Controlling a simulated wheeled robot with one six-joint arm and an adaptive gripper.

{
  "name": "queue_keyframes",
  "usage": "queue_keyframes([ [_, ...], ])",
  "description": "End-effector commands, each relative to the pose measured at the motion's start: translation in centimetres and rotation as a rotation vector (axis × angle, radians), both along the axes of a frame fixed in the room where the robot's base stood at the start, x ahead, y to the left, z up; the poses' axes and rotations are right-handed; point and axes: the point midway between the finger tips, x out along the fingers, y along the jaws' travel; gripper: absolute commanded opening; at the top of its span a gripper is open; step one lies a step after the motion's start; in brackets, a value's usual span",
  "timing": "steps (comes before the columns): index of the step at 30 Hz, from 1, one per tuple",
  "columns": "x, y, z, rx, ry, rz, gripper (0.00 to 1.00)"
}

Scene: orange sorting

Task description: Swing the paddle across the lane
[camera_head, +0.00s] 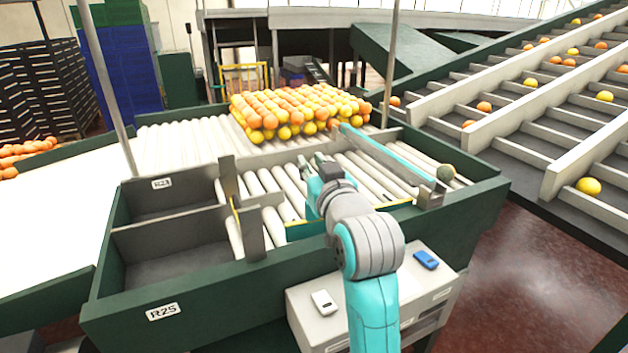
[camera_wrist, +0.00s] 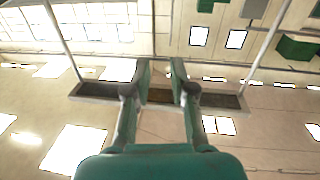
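The paddle looks to be a long grey bar (camera_head: 385,152) with a light-blue top edge. It lies slantwise over the roller lane (camera_head: 285,185), from the orange pile to a metal bracket (camera_head: 430,195) at the front right. My gripper (camera_head: 312,163) is above the rollers, left of the bar and apart from it. In the wrist view my gripper (camera_wrist: 161,68) shows two fingers with a gap between them and nothing in it. The wrist camera faces the ceiling, so the paddle is not seen there. My forearm hides part of the lane's front.
A pile of oranges (camera_head: 290,110) rests on the rollers behind. Upright grey plates (camera_head: 250,232) and two bins, R23 and R25 (camera_head: 175,258), stand left. A white and a blue device (camera_head: 426,260) lie on the front cabinet.

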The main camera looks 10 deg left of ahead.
Motion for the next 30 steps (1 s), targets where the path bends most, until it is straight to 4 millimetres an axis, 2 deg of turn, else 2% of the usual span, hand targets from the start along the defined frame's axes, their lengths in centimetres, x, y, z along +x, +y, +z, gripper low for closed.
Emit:
queue_keyframes([
  [2,-0.8,-0.5,-1.0,-0.073,-0.034,0.0,0.0],
  [5,-2.4,-1.4,-2.6,-0.225,-0.112,0.0,0.0],
  [12,-7.2,-4.0,-6.3,-0.662,-0.336,0.002,0.0],
  [18,-11.5,-6.0,-8.5,-1.019,-0.52,0.002,0.0],
  [24,-14.5,-7.4,-9.6,-1.269,-0.65,0.002,0.0],
  [30,-15.3,-7.7,-9.8,-1.356,-0.697,0.001,0.0],
])
